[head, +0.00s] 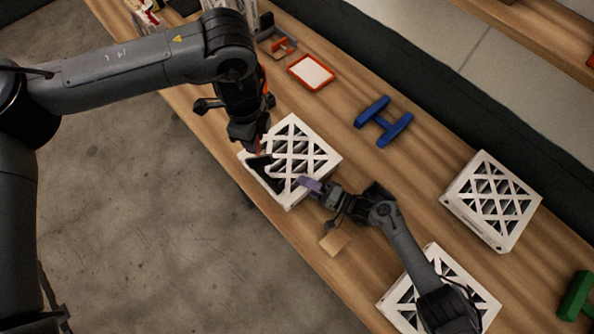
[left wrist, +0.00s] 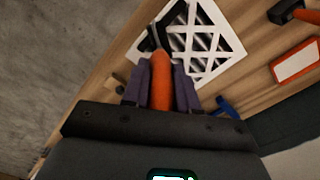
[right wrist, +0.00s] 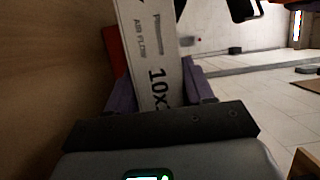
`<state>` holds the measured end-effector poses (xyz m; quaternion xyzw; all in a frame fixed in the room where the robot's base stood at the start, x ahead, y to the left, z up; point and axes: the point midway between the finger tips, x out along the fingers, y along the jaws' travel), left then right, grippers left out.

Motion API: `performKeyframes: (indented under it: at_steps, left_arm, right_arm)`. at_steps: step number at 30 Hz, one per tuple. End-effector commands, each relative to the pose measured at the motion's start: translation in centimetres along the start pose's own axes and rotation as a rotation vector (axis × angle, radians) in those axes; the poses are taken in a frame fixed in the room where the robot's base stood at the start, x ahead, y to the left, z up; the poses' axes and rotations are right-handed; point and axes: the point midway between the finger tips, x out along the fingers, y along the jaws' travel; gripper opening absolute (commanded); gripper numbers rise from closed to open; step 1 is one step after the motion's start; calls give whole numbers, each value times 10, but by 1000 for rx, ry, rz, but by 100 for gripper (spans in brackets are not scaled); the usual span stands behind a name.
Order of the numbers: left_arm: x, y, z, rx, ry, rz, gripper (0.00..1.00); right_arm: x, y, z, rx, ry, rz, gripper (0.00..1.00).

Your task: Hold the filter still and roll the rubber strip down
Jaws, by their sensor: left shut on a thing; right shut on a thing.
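A white boxed filter (head: 318,158) with a lattice face lies flat on the wooden bench in the head view. A black strip (head: 268,178) lies along its left side. My left gripper (head: 256,146) is above that side, shut on the orange handle (left wrist: 161,82) of a tool whose dark forked head (left wrist: 155,40) is at the filter's edge; whether the head touches the strip is unclear. My right gripper (head: 312,187) is shut on the filter's near right edge. The right wrist view shows the filter's printed white side (right wrist: 150,50) between the purple fingers.
Two more filters, one at the right (head: 492,200) and one partly under my right arm (head: 470,285), lie on the bench. A blue tool (head: 384,122), an orange-rimmed tray (head: 311,72), a green object (head: 576,297) and a cardboard piece (head: 334,242) lie around. The bench's front edge is close.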

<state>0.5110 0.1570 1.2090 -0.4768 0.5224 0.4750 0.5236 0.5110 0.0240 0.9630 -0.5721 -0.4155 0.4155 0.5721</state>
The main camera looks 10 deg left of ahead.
Motion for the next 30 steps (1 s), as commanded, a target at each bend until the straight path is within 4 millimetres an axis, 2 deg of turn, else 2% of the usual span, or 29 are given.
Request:
performKeyframes:
  at_steps: [5,21,30]
  left_arm:
    - [8,0,0,0,0,2,0]
    - [54,0,0,0,-1,3,0]
    - [63,0,0,0,-1,3,0]
  right_arm:
    - [0,0,0,0,0,0,19]
    - [0,0,0,0,0,0,19]
    - [0,0,0,0,0,0,19]
